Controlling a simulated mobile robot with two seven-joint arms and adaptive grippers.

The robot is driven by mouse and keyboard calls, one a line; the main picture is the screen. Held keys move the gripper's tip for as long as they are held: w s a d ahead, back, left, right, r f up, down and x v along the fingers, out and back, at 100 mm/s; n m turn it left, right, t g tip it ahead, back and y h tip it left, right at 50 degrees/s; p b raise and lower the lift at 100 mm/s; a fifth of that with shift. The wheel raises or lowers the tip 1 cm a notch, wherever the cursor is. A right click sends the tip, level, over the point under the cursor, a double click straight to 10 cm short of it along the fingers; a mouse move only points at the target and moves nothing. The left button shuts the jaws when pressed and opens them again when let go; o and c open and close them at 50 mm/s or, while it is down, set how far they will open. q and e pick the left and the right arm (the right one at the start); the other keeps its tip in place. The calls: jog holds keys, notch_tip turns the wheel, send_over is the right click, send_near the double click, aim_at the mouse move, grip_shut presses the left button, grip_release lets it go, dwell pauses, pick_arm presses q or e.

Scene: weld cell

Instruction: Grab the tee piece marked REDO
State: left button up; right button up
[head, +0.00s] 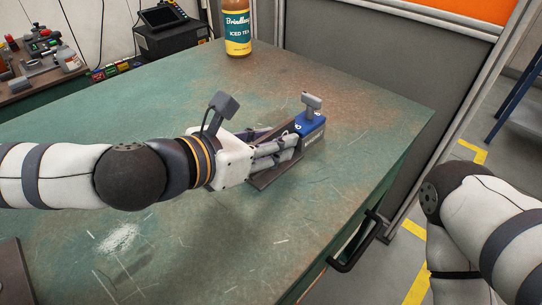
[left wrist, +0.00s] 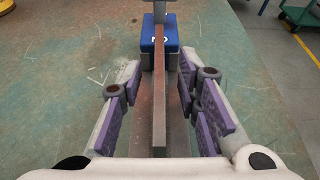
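A dark brown steel tee piece (left wrist: 160,105), a flat plate with an upright web, lies on the green table under my left gripper. In the head view its plate edge (head: 264,182) shows below the fingers; I see no REDO mark. My left gripper (head: 290,147) is open. In the left wrist view its purple-padded fingers (left wrist: 160,88) stand on either side of the web, with gaps showing. A blue block (head: 311,132) with a grey handle on top stands at the tee's far end; it also shows in the left wrist view (left wrist: 150,45). My right gripper is out of view.
The green worn table (head: 200,260) is mostly clear. An iced tea bottle (head: 238,28) stands at the back. Another dark steel piece (head: 12,275) lies at the lower left. A black handle (head: 358,243) sits on the table's right side, and a grey panel (head: 350,60) stands behind.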

pick_arm(q)
grip_shut()
jog(key=shift+r, duration=0.15)
